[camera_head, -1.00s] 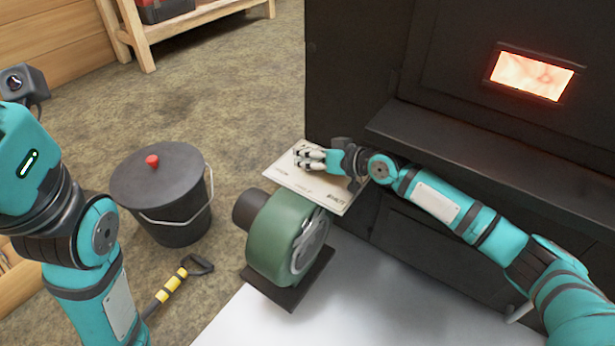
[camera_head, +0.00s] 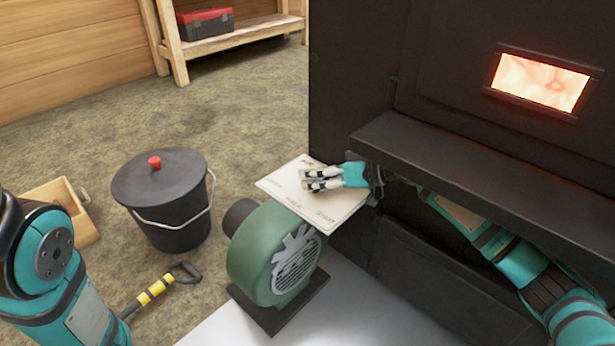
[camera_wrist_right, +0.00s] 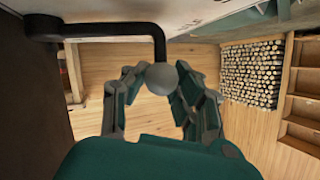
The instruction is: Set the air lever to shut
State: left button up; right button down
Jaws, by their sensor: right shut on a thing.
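The air lever (camera_wrist_right: 158,42) shows in the right wrist view as a dark bent rod ending in a grey ball knob (camera_wrist_right: 162,77). My right gripper (camera_wrist_right: 155,88) is shut on the knob, with fingers on both sides of it. In the head view my right gripper (camera_head: 318,180) is over the pale marked plate (camera_head: 335,210) on the dark evaporator's side, and the lever is hidden there. The plate's small lettering is too blurred to read, so the lever's setting cannot be told. My left gripper is out of view; only its arm shows at lower left.
A green blower (camera_head: 262,255) stands just below the plate. A dark ledge (camera_head: 480,185) juts out over my right forearm, beneath the glowing window (camera_head: 540,80). A lidded black bucket (camera_head: 165,200), a yellow-banded handle (camera_head: 155,288) and a wooden box (camera_head: 75,215) are at left.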

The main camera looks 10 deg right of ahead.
jog(key=shift+a+r, duration=0.1)
dwell(0.3)
jog(key=c, duration=1)
grip_release()
jog(key=shift+o, duration=0.2)
